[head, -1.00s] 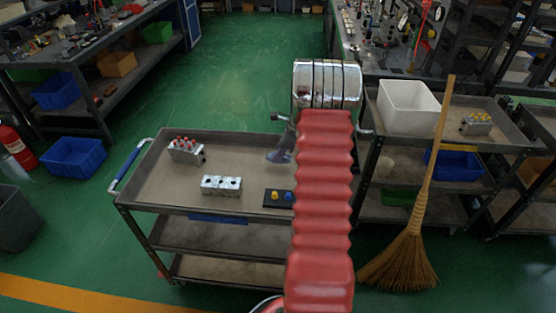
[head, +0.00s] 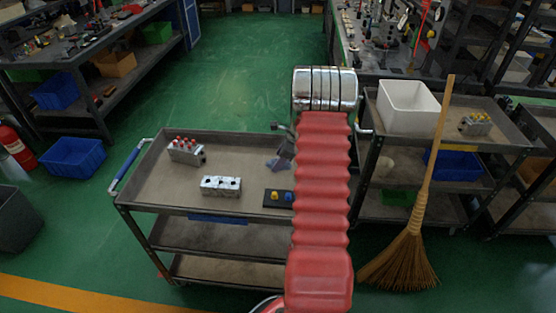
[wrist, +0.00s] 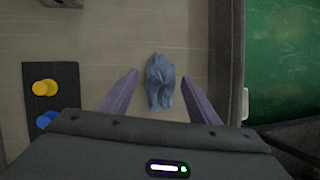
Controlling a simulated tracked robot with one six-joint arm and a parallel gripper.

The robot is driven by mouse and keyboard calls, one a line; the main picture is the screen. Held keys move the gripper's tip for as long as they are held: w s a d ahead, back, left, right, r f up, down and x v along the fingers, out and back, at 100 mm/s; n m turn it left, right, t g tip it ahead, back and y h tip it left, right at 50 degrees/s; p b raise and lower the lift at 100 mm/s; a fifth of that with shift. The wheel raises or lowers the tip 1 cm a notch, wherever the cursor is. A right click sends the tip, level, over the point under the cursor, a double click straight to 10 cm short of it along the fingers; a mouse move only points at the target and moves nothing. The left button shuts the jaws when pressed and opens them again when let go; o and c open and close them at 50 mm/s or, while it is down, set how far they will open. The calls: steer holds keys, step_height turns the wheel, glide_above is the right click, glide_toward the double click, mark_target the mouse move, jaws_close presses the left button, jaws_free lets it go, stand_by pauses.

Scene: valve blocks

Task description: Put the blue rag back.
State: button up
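The blue rag (wrist: 159,84) lies crumpled on the cart's top shelf, near its far edge. In the wrist view it sits between the two spread fingers of my gripper (wrist: 160,76), with a gap on each side. My gripper is open and holds nothing. In the head view my gripper (head: 284,150) hangs over the right part of the cart, partly hidden by my red arm sleeve. A small blue-grey patch of the rag (head: 276,164) shows below it.
A black plate with yellow and blue knobs (head: 278,198) lies nearer on the cart (head: 150,190). A white block with holes (head: 221,186) and a grey block with red tops (head: 185,150) stand to the left. A second cart with a white bin (head: 407,107) and a broom (head: 410,255) is at right.

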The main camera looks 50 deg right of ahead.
steer(key=shift+o, duration=0.3)
steer(key=shift+r, duration=0.1)
steer(key=v, duration=1.1)
steer(key=shift+s+r, duration=0.25)
steer(key=shift+r, duration=0.15)
steer(key=a+r+n, duration=0.7)
steer(key=a+r, duration=0.1)
steer(key=a, duration=0.6)
steer(key=a+r+n, duration=0.7)
steer(key=a+r, duration=0.1)
steer(key=a, duration=0.5)
steer(key=s+a+r+n, duration=0.2)
steer(key=s+a+n, duration=1.3)
steer(key=s+a, duration=0.2)
steer(key=shift+s+a+r+n+t+h, duration=0.3)
steer(key=shift+s+a+h, duration=0.1)
steer(key=shift+a, duration=0.55)
